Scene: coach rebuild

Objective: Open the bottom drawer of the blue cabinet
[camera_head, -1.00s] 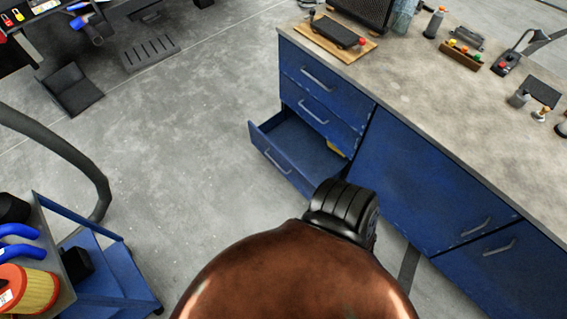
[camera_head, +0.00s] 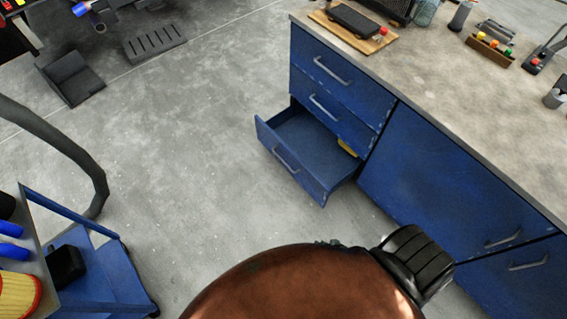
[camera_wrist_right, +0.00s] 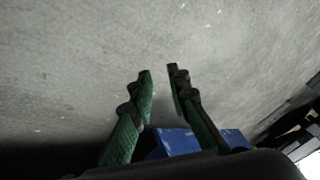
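The blue cabinet (camera_head: 430,170) stands at the right under a grey worktop. Its bottom drawer (camera_head: 312,140) is pulled well out, with its inside showing and a grey handle (camera_head: 285,160) on its front. The two drawers above it are shut. In the head view my right gripper (camera_head: 330,243) is almost wholly hidden behind my copper-coloured part; only a bit of green shows, apart from the drawer front. In the right wrist view its two green and black fingers (camera_wrist_right: 160,72) are apart with nothing between the tips. A blue surface (camera_wrist_right: 180,142) shows behind them. My left gripper is not in view.
A yellow item (camera_head: 347,148) lies at the drawer's back right. A blue cart (camera_head: 100,265) stands at the lower left, with a dark hose (camera_head: 60,150) above it. A black angled object (camera_head: 70,78) is on the floor. The grey floor left of the drawer is clear.

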